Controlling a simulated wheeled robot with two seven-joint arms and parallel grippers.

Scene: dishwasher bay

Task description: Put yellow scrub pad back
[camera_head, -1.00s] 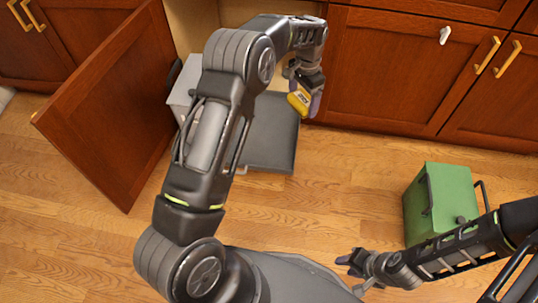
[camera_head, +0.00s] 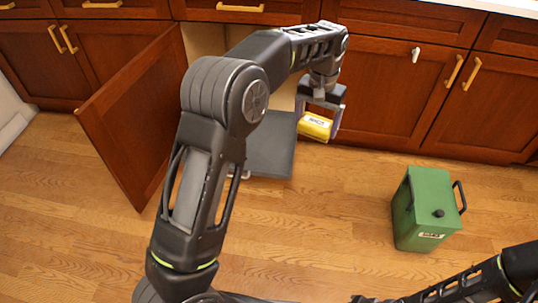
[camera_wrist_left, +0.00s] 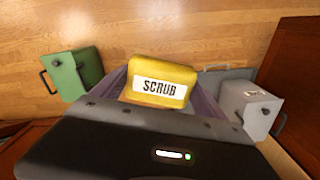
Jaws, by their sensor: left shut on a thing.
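The yellow scrub pad (camera_head: 314,124) is a small block with a white label, held off the floor in front of the closed cabinets. My left gripper (camera_head: 318,131) is shut on it, with a finger on each side. In the left wrist view the scrub pad (camera_wrist_left: 163,75) sits between the fingers and its label reads SCRUB. My right gripper (camera_head: 362,299) only just shows at the bottom edge of the head view, so its jaws cannot be made out.
A cabinet door (camera_head: 130,125) stands open at left, its opening partly hidden by my left arm. A dark grey flat panel (camera_head: 268,160) lies low before it. A grey box (camera_wrist_left: 250,104) with a handle shows in the wrist view. A green box (camera_head: 425,208) stands on the floor at right.

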